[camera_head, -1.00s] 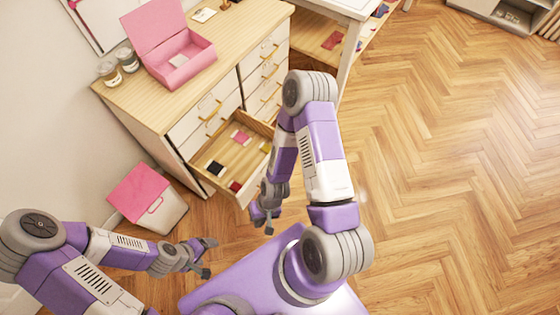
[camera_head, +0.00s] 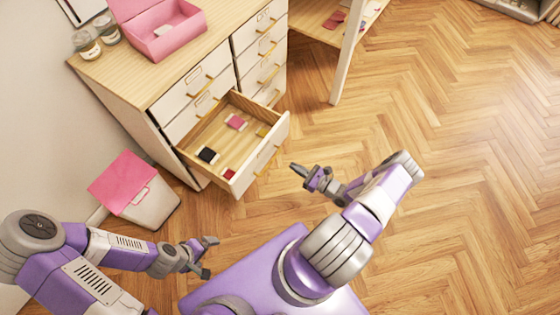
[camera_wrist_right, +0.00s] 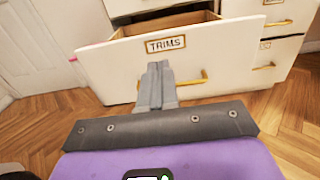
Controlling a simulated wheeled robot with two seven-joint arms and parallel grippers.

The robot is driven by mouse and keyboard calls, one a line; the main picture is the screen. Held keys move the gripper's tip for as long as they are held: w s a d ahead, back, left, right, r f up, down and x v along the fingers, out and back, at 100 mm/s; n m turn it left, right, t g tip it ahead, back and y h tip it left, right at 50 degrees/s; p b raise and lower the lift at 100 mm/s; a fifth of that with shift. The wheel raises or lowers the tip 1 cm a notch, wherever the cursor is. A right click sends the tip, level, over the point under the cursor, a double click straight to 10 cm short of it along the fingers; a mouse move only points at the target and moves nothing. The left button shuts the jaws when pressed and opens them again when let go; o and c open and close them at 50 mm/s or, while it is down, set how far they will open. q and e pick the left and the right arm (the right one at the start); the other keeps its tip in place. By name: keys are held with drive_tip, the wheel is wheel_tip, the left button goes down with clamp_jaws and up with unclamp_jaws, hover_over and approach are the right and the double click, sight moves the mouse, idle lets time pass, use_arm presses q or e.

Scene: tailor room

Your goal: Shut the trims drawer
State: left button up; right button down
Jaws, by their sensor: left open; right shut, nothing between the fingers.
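The trims drawer (camera_head: 278,150) is pulled out of the wooden cabinet, with several small coloured items inside. In the right wrist view its white front (camera_wrist_right: 105,62) carries a "TRIMS" label and a brass handle (camera_wrist_right: 193,82). My right gripper (camera_head: 294,168) is shut and empty, in front of the drawer front and just to its right in the head view. In the wrist view its fingers (camera_wrist_right: 156,68) point at the front below the label; I cannot tell whether they touch it. My left gripper (camera_head: 211,257) is open and empty, low and left of the drawer, away from it.
The cabinet (camera_head: 130,77) has other closed drawers and holds a pink box (camera_head: 170,38) and jars (camera_head: 87,46). A white bin with a pink lid (camera_head: 120,180) stands left of the drawer. A table leg (camera_head: 343,75) is behind right. Floor to the right is clear.

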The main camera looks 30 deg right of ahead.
sight(261, 148)
drive_tip(key=b+x, duration=0.3)
drive_tip(key=x, duration=1)
drive_tip(key=shift+w+a+r, duration=0.1)
drive_tip(key=shift+w+a, duration=0.05)
drive_tip(key=shift+a, duration=0.05)
use_arm(q)
wheel_tip(261, 148, down, 3)
drive_tip(key=shift+f, duration=0.1)
